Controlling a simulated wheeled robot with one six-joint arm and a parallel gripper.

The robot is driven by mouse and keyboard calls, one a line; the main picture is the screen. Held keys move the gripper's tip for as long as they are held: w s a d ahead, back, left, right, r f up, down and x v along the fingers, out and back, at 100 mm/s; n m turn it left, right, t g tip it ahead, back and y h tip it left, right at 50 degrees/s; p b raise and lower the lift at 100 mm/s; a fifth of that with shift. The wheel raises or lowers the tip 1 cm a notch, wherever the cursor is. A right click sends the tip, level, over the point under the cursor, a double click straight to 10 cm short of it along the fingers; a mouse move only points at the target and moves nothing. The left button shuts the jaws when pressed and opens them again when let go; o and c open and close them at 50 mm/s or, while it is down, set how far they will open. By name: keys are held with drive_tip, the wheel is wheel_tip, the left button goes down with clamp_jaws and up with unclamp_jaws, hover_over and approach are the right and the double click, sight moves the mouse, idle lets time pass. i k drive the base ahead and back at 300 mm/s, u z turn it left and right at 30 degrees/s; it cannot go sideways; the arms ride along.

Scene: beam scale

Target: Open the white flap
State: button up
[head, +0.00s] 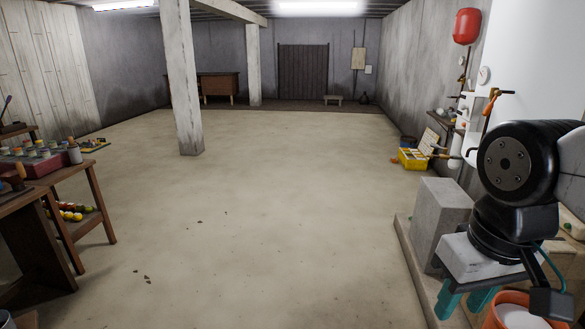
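I cannot make out a white flap for certain. A large smooth white surface (537,62) stands at the right edge, partly behind my black arm and cut off by the picture's edge. Whether a flap belongs to it, I cannot tell. My arm's black joints fill the lower right and hide part of what is behind them.
A grey block (438,218) stands on a low ledge at right, near an orange bucket (497,318). A yellow box (411,160) sits by the right wall. A table (75,171) is at left, a pillar (184,85) farther back.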

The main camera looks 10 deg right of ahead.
sight(466, 102)
drive_tip(key=i, duration=2)
drive_tip(key=z, duration=0.5)
drive_tip(key=i, duration=1.85)
drive_tip(key=z, duration=0.5)
